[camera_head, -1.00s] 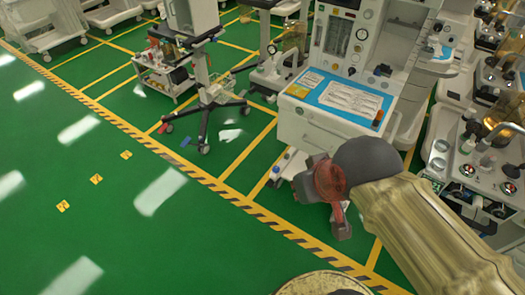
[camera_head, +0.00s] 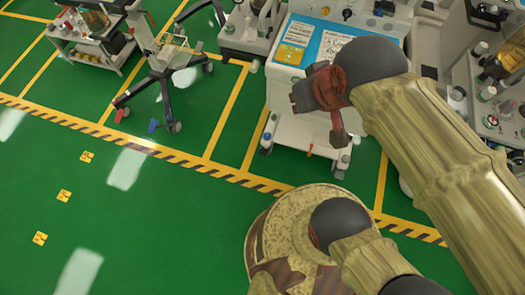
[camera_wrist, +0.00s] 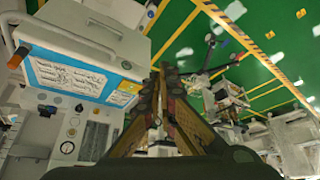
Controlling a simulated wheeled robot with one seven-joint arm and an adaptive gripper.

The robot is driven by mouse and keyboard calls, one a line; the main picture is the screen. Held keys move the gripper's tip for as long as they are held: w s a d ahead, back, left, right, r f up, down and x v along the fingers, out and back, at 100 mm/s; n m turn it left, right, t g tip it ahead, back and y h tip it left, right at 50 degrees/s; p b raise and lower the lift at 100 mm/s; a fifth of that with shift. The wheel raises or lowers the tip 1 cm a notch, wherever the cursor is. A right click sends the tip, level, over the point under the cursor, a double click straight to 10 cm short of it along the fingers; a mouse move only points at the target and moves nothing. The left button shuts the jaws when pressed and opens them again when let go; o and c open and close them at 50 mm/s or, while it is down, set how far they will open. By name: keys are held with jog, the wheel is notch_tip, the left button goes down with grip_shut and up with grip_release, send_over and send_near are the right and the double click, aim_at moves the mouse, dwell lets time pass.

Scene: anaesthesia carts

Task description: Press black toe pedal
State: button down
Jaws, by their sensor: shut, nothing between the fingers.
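I cannot make out a black toe pedal for certain. A dark wheeled stand base (camera_head: 166,76) stands on the green floor at the upper left in the head view. It has a red toe pedal (camera_head: 119,115) and a blue toe pedal (camera_head: 153,126) at its near legs. My gripper (camera_head: 338,137) hangs in front of the white anaesthesia cart, well to the right of that stand. In the wrist view, its fingers (camera_wrist: 161,73) come together at the tips and hold nothing. The stand also shows there, small, to the right of the fingers.
The white anaesthesia cart (camera_head: 304,128) has a blue-edged top with printed sheets and casters below. A utility cart (camera_head: 104,50) stands at the upper left. More equipment crowds the right side. Open green floor with yellow lines lies at the lower left.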

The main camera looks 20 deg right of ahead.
jog(key=shift+w, duration=0.1)
jog(key=w+f+n+g+b, duration=0.1)
jog(key=w+f+n+g, duration=0.1)
jog(key=w+f, duration=0.75)
jog(key=w+f+n+g+b, duration=0.2)
jog(key=w+f, duration=0.5)
jog(key=w, duration=0.6)
jog(key=w+d+f+h, duration=0.1)
jog(key=w+f, duration=0.4)
jog(key=f, duration=0.6)
notch_tip(320, 180, down, 58)
jog(key=w+a+n+g+b, duration=0.1)
jog(key=w+n+g+b, duration=0.1)
jog(key=n, duration=0.7)
jog(key=shift+w+b, duration=0.15)
jog(key=shift+b, duration=0.2)
